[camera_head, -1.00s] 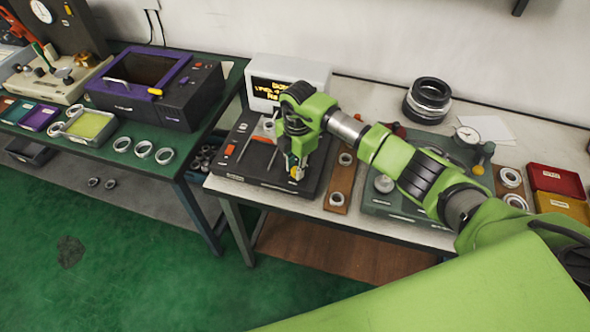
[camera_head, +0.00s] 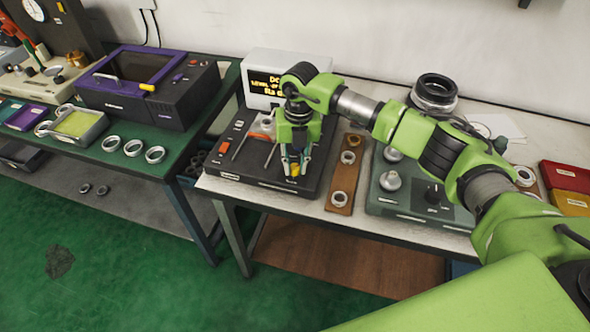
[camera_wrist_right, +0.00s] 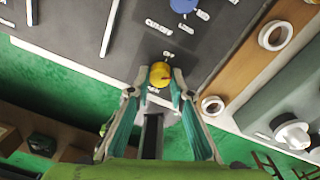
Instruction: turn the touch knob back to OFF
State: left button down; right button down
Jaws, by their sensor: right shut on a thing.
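A small yellow knob (camera_wrist_right: 160,74) sits on the front edge of a dark control box (camera_head: 245,180); the knob also shows in the head view (camera_head: 294,170). My right gripper (camera_wrist_right: 155,88) points down at the box, its fingers on both sides of the knob and shut on it. A dark mark shows on the knob's face, and small white lettering stands around it; I cannot read its setting for certain. A blue knob (camera_wrist_right: 183,5) is farther up the panel. My left gripper is not in view.
A display (camera_head: 277,87) with orange text stands behind the box. A purple-black machine (camera_head: 150,85) stands on the left green table.

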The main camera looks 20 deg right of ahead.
jog(key=n+b, duration=0.4)
jog(key=n, duration=0.1)
jog(key=shift+d+f+n, duration=0.1)
jog(key=shift+f+n, duration=0.05)
jog(key=shift+n, duration=0.15)
jog(key=n+b, duration=0.2)
jog(key=n, duration=0.1)
jog(key=shift+w, duration=0.1)
jog(key=shift+r+n+b, duration=0.2)
jog(key=shift+n+b, duration=0.55)
jog(key=shift+n, duration=0.55)
jog(key=c, duration=1.8)
grip_release()
